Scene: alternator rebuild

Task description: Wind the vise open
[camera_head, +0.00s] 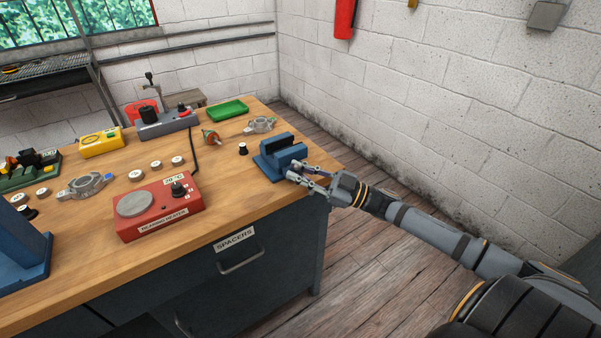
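The blue vise (279,154) sits on the wooden bench near its right corner. Its dark jaws face up, and a narrow dark gap shows between them. My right gripper (291,172) reaches in from the right, with its fingertips at the vise's front right side. The two fingers are apart at the wrist end, and the tips are close to the vise's handle area. The handle is small and largely hidden by the fingers, so I cannot tell whether they grip it. My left gripper is not in view.
The red bearing heater (158,208) stands left of the vise, near the front edge. A green tray (228,110), a rotor (211,137) and a grey housing (260,125) lie behind. A blue press (20,250) stands at far left. Bare bench top lies between heater and vise.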

